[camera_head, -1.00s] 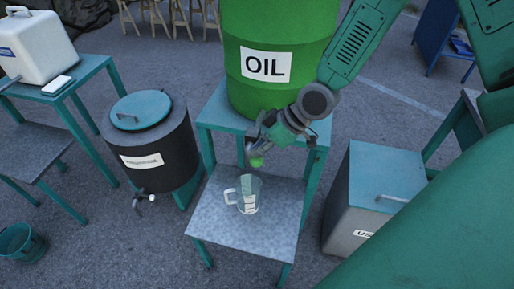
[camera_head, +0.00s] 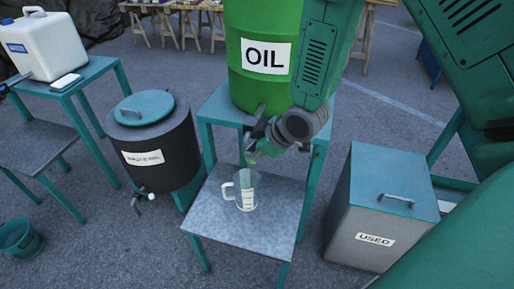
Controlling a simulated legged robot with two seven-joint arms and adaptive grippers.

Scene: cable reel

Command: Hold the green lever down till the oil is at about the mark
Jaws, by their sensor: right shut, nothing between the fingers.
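The green drum labelled OIL (camera_head: 265,57) stands on the upper shelf of a teal stand. My right gripper (camera_head: 256,142) is shut and empty, at the tap low on the drum's front. The green lever (camera_head: 251,155) shows only as a small patch by the fingers, mostly hidden; I cannot tell whether they touch it or how far it is pressed. A clear measuring jug (camera_head: 243,189) with a white scale stands upright on the lower shelf (camera_head: 270,225), below the tap. No oil can be made out in it.
A black barrel with a teal lid (camera_head: 155,145) and tap stands to the left. A grey box labelled USED (camera_head: 375,240) stands to the right. A white canister (camera_head: 45,47) sits on a table at far left. A teal bucket (camera_head: 20,237) is on the ground.

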